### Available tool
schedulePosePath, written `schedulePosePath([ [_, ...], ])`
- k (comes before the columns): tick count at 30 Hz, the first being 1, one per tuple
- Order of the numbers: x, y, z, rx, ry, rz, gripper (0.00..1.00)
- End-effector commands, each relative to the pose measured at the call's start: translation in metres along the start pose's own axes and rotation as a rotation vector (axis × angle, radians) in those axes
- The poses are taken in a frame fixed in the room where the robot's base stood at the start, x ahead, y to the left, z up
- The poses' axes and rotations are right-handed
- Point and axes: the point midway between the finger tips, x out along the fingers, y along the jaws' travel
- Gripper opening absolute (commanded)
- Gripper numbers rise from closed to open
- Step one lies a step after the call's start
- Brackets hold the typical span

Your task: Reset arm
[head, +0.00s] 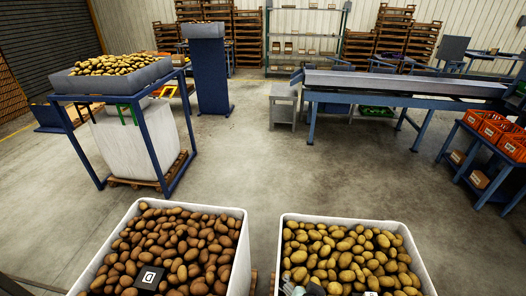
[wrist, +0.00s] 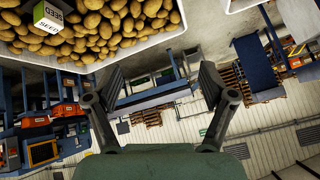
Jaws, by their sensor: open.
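My gripper (wrist: 157,92) is open and empty in the wrist view, its two dark fingers spread apart with nothing between them. It points out over the hall floor, beside a white crate (wrist: 150,45) of yellow potatoes at the top of that view. A box marked SEED (wrist: 48,17) stands on those potatoes. In the head view, a grey part that may be my gripper shows at the bottom edge over the right crate (head: 418,262); most of it is out of frame.
The left crate (head: 245,250) holds brown potatoes with a dark marked box (head: 148,278) on top. A potato-filled hopper (head: 110,82) stands on a blue frame at left. A long conveyor (head: 400,85) and orange bins (head: 495,130) are at right. The middle floor (head: 250,160) is clear.

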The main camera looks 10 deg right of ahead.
Motion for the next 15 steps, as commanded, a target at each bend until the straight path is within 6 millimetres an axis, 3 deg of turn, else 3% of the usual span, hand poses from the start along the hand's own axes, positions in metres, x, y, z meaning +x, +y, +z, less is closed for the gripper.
schedulePosePath([
  [1,-0.010,-0.029,0.022,-0.122,0.059,-0.072,0.83],
  [3,-0.038,-0.065,0.040,-0.284,0.153,-0.162,0.83],
  [8,-0.107,-0.117,0.078,-0.566,0.353,-0.326,0.83],
  [9,-0.134,-0.125,0.056,-0.574,0.363,-0.326,0.83],
  [15,-0.201,-0.144,-0.002,-0.562,0.356,-0.317,0.83],
])
